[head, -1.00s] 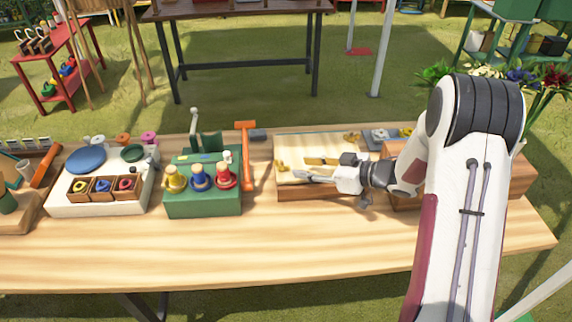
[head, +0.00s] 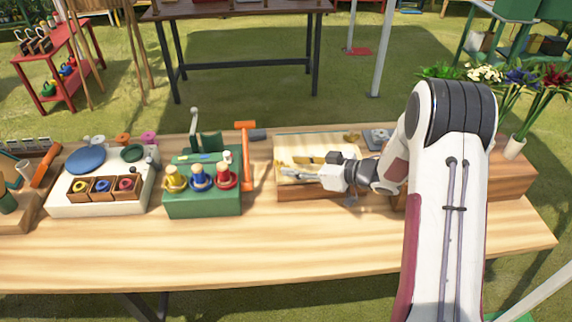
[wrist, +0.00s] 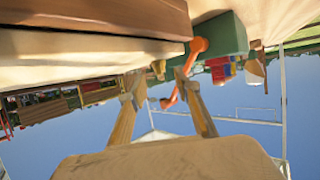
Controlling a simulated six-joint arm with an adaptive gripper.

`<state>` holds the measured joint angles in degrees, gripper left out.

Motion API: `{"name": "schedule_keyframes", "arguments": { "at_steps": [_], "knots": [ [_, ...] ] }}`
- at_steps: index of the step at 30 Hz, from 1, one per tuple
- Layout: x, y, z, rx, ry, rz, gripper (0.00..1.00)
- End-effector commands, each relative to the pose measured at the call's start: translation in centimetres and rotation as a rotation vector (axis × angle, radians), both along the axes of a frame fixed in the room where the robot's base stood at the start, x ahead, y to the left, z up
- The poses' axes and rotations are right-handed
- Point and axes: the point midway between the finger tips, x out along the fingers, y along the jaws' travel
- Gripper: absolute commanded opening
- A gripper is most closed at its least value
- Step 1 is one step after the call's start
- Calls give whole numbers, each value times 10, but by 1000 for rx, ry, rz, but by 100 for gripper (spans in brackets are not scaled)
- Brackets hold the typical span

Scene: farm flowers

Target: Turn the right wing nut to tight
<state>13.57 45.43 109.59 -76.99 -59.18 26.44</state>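A low wooden press (head: 300,193) with a pale top stands right of the middle of the table. A brass wing nut (head: 351,137) shows at its back right in the head view. Brass parts near its left side are partly hidden by my gripper (head: 291,174), which is over the front left of the top. In the wrist view, a small brass piece, seemingly a wing nut (wrist: 158,68), shows beyond the gap between the fingers of my gripper (wrist: 157,88). The fingers are apart with nothing held between them. I cannot tell whether a finger touches the nut.
A green block (head: 190,207) with yellow, blue and red knobs and an upright orange lever (head: 247,155) stands left of the press. Further left is a white board (head: 90,207) with small bins. Flowers (head: 520,90) stand at the right. The table front (head: 250,255) is clear.

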Motion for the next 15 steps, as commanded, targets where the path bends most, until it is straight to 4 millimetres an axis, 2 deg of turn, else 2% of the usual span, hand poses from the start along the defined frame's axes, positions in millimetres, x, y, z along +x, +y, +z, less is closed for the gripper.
{"name": "schedule_keyframes", "arguments": {
  "at_steps": [6, 15],
  "knots": [
    [14, 18, -10, 0, 0, 1, 32],
    [21, 28, -15, 0, 0, 0, 32]
  ]
}}
